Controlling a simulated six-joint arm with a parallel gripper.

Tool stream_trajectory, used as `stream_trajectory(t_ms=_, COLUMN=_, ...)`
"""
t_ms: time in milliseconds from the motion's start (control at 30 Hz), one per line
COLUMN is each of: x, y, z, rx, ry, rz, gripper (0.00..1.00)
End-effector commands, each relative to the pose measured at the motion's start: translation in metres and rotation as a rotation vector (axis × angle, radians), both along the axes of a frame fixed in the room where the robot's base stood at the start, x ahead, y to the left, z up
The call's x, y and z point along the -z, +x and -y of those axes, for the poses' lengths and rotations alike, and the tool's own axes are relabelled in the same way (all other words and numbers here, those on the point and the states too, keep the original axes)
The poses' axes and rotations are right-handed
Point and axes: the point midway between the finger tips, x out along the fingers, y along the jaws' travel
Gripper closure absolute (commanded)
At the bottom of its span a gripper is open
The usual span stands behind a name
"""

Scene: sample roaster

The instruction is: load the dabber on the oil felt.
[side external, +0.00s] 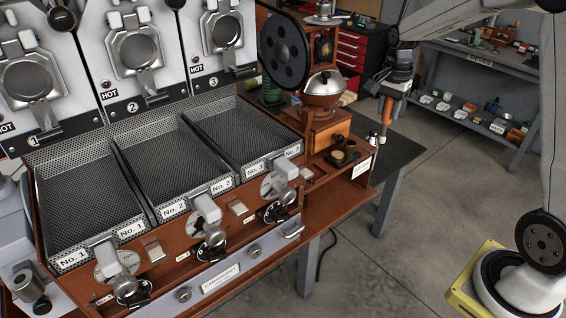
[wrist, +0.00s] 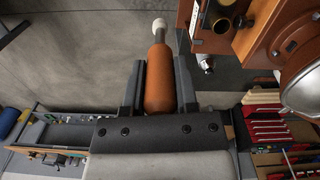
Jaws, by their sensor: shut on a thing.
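My gripper (side external: 391,88) is at the right end of the roaster bench and is shut on the dabber (side external: 387,110). The dabber has an orange-brown handle and hangs tip down. In the wrist view my gripper (wrist: 158,75) has its fingers on both sides of the dabber handle (wrist: 159,80), and a pale rounded tip shows beyond. The tip is in the air, apart from the small brass cups (side external: 344,152) on the bench corner. One cup (wrist: 222,20) also shows in the wrist view. I cannot tell for sure which item is the oil felt.
A copper-domed grinder (side external: 324,90) with a big black wheel stands just left of my gripper. Perforated cooling trays (side external: 170,165) fill the bench front. A tool chest (side external: 365,45) and a shelf (side external: 480,60) stand behind. Open floor lies right of the bench.

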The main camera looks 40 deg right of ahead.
Motion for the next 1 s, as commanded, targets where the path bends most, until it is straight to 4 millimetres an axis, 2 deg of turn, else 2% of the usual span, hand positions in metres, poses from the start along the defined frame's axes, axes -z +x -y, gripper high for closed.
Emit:
stream_trajectory(t_ms=167, x=0.001, y=0.006, z=0.0, rx=0.0, ry=0.0, rz=0.0, gripper=1.0)
stream_trajectory(t_ms=333, x=0.004, y=0.022, z=0.001, rx=-0.001, ry=0.0, rz=0.0, gripper=1.0)
stream_trajectory(t_ms=800, x=0.03, y=0.101, z=-0.004, rx=-0.002, ry=-0.001, rz=0.0, gripper=1.0)
stream_trajectory(t_ms=1000, x=0.04, y=0.124, z=-0.008, rx=0.0, ry=-0.001, rz=0.0, gripper=1.0)
